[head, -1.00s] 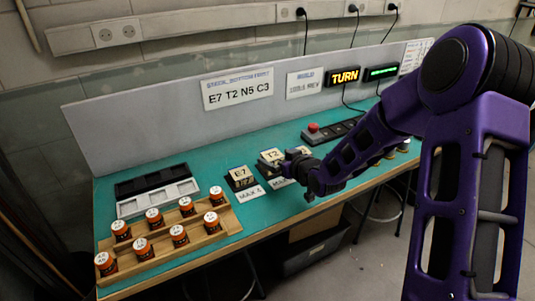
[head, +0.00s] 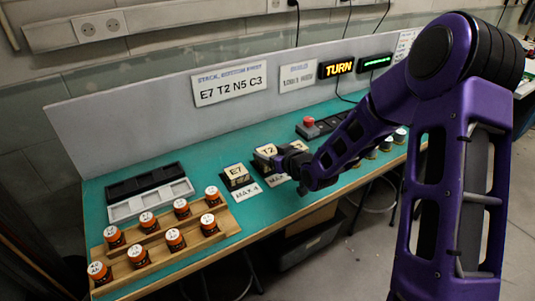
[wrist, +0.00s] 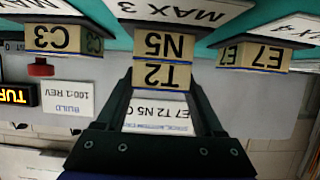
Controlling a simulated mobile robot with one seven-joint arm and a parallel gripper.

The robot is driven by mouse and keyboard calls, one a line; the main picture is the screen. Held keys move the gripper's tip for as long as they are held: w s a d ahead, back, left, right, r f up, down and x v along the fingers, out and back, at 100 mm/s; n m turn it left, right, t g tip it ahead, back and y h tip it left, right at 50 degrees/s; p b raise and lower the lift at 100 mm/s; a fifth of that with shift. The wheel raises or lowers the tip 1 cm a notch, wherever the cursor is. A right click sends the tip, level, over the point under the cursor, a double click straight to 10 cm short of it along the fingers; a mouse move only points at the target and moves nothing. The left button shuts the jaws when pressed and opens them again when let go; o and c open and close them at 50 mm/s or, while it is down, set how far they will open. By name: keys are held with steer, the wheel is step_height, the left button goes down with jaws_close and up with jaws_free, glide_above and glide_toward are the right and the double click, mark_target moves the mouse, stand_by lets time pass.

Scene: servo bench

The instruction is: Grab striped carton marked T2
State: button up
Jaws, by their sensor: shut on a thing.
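The T2 carton (wrist: 162,76) has a tan face with dark lettering. It shows upside down in the wrist view, between the two fingers of my gripper (wrist: 163,86), which is shut on it. The carton marked N5 (wrist: 163,46) adjoins T2 along its lower edge, so T2 is over N5; I cannot tell whether they touch. In the head view the T2 carton (head: 267,151) shows just left of my gripper (head: 282,159), which hides part of it.
The E7 carton (head: 236,175) stands to the left in the head view, behind its MAX 4 card. The C3 carton (wrist: 52,38) stands on the other side. A wooden rack (head: 190,243) of orange jars and a grey tray (head: 150,201) are at the left. A panel stands behind.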

steer(key=c, duration=0.5)
